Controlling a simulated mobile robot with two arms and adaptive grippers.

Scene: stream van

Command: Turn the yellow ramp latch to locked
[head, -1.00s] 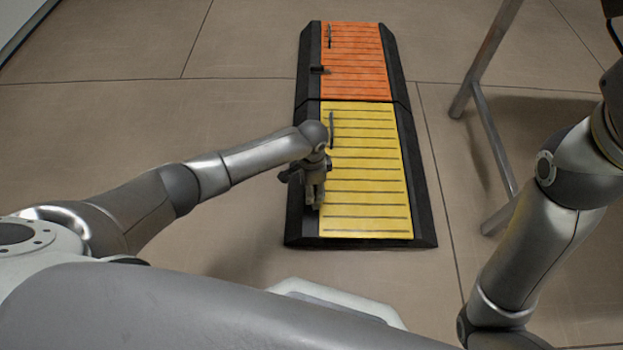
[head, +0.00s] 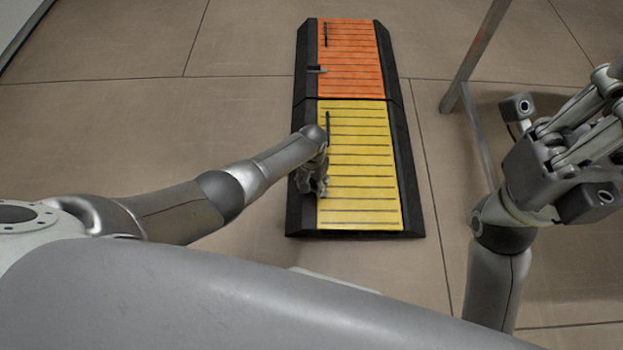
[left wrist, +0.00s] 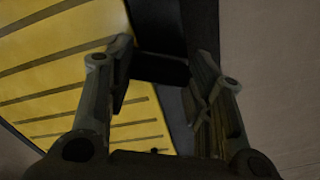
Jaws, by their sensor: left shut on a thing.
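The yellow ramp (head: 365,175) lies on the floor, with a black border and dark cross strips. It also fills the upper left of the left wrist view (left wrist: 60,55). My left gripper (head: 314,190) is at the ramp's left edge, shut on the dark latch. In the left wrist view a dark block, apparently the latch (left wrist: 160,69), shows between the fingers (left wrist: 160,95). The gripper hides the latch in the head view, so its exact angle cannot be told. My right gripper (head: 585,130) is raised at the right, its fingers partly cut off by the frame.
An orange ramp (head: 350,60) adjoins the yellow one at the far end, with its own dark latch (head: 316,69) sticking out at the left. A thin dark bar (head: 327,127) lies along the yellow ramp. A metal frame leg (head: 472,60) stands right of the ramps.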

